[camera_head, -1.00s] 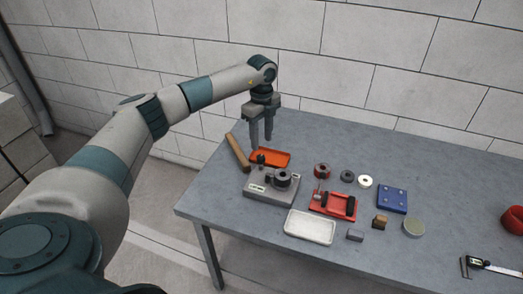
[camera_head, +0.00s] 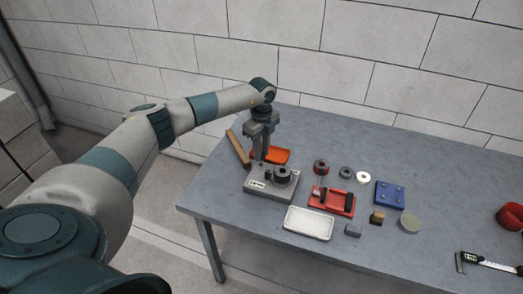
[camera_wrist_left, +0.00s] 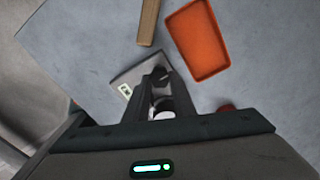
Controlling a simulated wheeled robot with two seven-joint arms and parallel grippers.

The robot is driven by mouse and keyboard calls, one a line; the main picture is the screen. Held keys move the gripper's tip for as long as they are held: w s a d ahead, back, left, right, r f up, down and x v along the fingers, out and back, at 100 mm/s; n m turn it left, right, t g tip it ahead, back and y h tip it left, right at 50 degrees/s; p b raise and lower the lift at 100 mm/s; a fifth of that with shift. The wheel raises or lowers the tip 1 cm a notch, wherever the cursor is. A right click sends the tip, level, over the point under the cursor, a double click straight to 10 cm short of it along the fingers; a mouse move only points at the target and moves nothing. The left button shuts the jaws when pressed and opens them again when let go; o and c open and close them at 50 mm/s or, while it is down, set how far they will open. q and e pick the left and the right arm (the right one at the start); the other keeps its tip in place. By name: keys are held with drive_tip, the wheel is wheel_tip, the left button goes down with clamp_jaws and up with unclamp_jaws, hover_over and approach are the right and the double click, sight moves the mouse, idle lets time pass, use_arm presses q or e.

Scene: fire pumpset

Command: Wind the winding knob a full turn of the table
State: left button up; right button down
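A grey winding device (camera_head: 285,190) stands at the left part of the table, with a dark round spool (camera_head: 283,173) on top. Its small dark winding knob, at the back left corner, is mostly hidden by my left gripper in the head view; a dark knob (camera_wrist_left: 158,73) shows at the fingertips in the wrist view. My left gripper (camera_head: 262,157) points straight down over that corner, its fingers apart with a gap between them. The fingertips are at the knob; contact cannot be told. My right gripper is not in view.
An orange tray (camera_head: 281,155) and a wooden bar (camera_head: 238,148) lie close behind and left of the device. A white tray (camera_head: 308,224), a red fixture (camera_head: 331,203), several small rings and a blue block (camera_head: 390,194) are to the right. A caliper (camera_head: 490,263) lies at the far right.

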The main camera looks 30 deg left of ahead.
use_arm(q)
drive_tip(key=c, duration=0.3)
